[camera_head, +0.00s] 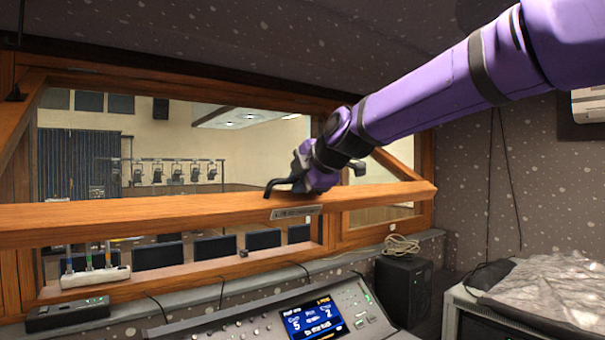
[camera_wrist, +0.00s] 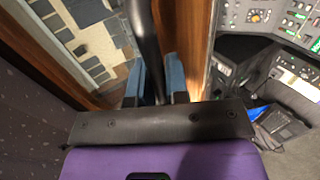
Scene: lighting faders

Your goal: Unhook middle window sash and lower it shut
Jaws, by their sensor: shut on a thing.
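The middle window sash (camera_head: 150,212) is a wooden frame whose bottom rail stands out from the window opening, with slanting side rails, so it is tilted open. A small plaque (camera_head: 297,212) sits on the rail. My gripper (camera_head: 288,185) is at the rail's top edge, right of centre. In the wrist view, its blue fingers (camera_wrist: 156,82) are shut around a black bar (camera_wrist: 145,35), which looks like the sash's handle. Part of its black curved end shows in the head view. The wooden rail (camera_wrist: 194,45) runs beside the fingers. I cannot clearly make out a hook.
A lighting desk with a lit screen (camera_head: 314,317) lies below the sash. A power strip (camera_head: 95,277) with plugs and a black box (camera_head: 68,314) are on the left of the sill. A black speaker (camera_head: 403,289) stands right. Free space lies between rail and window opening.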

